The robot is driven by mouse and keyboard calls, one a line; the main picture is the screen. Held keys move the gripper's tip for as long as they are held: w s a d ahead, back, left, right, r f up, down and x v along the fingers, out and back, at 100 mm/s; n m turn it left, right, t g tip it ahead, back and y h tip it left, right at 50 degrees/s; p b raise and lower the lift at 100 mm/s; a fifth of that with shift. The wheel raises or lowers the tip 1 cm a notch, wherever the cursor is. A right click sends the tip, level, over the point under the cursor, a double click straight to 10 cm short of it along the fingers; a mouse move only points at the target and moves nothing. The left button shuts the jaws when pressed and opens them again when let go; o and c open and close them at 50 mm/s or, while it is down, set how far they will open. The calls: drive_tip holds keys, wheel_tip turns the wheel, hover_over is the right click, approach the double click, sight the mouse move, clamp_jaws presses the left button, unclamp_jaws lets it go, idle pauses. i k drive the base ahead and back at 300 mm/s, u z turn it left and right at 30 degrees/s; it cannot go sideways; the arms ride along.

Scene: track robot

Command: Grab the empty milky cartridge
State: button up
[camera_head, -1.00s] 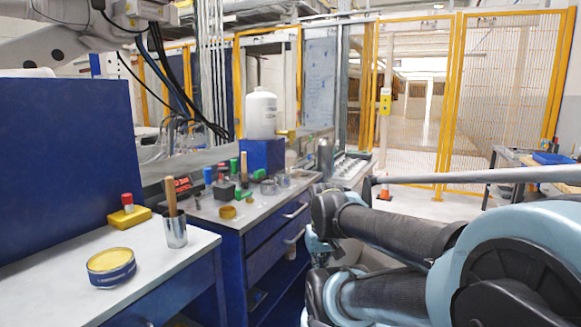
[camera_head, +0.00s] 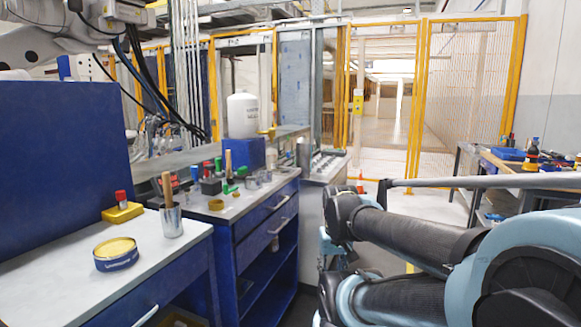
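I cannot pick out a milky cartridge for certain in this view. Several small items stand on the grey top of the blue workbench (camera_head: 228,212), too small to tell apart well. Among them are small metallic or clear cylinders (camera_head: 252,182). A white, pale container (camera_head: 243,117) with a yellow tap stands on a blue block (camera_head: 250,153) behind them. My arm is folded at the right side of the view, and its gripper cannot be made out.
A nearer bench holds a yellow-topped round tin (camera_head: 116,262), a metal cup (camera_head: 171,222) with a wooden handle in it, and a yellow block with a red knob (camera_head: 123,211). At right, a cluttered table (camera_head: 500,163) holds a blue item (camera_head: 508,154). Yellow-framed fencing (camera_head: 470,80) stands behind.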

sight(271, 162)
drive_tip(key=z, duration=0.45)
drive_tip(key=k, duration=0.95)
drive_tip(key=z, duration=0.4)
drive_tip(key=i, duration=1.85)
drive_tip(key=u, duration=0.55)
drive_tip(key=i, duration=0.6)
drive_tip(key=u, duration=0.1)
